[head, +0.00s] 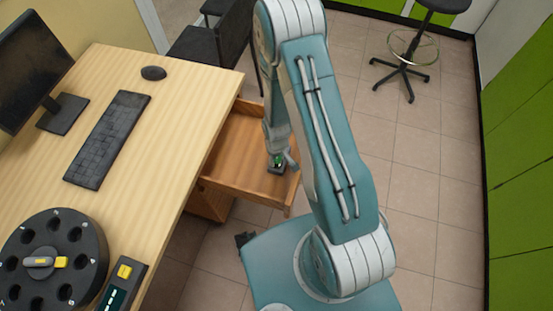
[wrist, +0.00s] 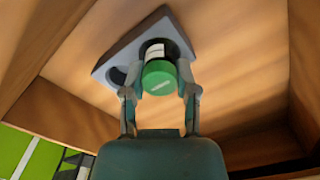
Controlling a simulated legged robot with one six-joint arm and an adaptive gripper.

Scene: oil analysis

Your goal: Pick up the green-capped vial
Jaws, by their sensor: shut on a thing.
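The green-capped vial (wrist: 158,77) stands in one hole of a grey holder (wrist: 112,52) inside the open wooden drawer. My gripper (wrist: 158,88) is shut on the vial, with one finger on each side of the green cap. The vial's dark body and white label show beyond the cap, and its lower end is hidden in the holder. In the head view the green cap (head: 279,160) shows small between my fingers, down in the drawer.
The open drawer (head: 235,165) has raised wooden walls around my gripper. The desk (head: 180,115) beside it holds a keyboard (head: 107,139), a mouse (head: 153,73), a monitor and a black round device (head: 50,262) with several holes. A chair stands behind the drawer; floor is open at right.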

